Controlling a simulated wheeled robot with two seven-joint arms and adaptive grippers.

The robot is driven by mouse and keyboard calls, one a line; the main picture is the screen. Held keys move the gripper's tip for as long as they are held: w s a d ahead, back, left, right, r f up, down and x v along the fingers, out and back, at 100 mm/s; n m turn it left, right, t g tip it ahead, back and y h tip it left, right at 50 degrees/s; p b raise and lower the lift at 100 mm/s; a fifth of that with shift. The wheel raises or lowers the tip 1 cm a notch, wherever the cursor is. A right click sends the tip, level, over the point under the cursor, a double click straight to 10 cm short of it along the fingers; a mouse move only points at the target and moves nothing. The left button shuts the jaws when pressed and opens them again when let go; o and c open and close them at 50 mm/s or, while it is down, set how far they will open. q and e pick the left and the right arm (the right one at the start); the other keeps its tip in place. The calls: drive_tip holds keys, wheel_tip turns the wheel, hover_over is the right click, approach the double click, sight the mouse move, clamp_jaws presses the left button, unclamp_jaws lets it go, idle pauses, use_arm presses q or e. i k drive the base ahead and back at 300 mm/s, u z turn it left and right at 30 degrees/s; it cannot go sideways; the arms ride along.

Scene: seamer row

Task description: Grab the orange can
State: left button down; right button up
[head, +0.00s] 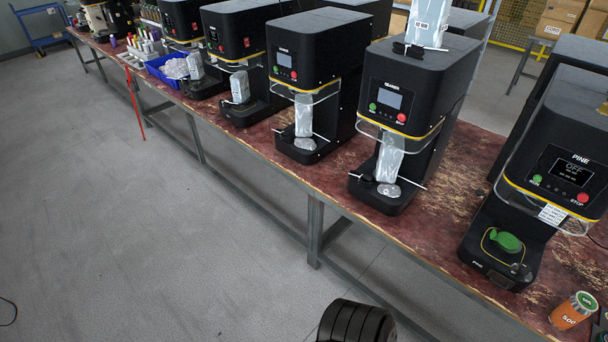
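Neither of my grippers shows in this view. A dark ribbed part at the bottom centre seems to be mine; no fingers are visible on it.
A row of black seamer machines (410,75) stands along the long reddish table (455,225). The rightmost machine (560,150) has a green piece on its base. A blue bin (157,72) is far left.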

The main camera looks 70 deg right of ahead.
sight(568, 314)
drive_tip(key=z, duration=2.2)
drive_tip(key=i, duration=1.6)
drive_tip(key=z, duration=2.8)
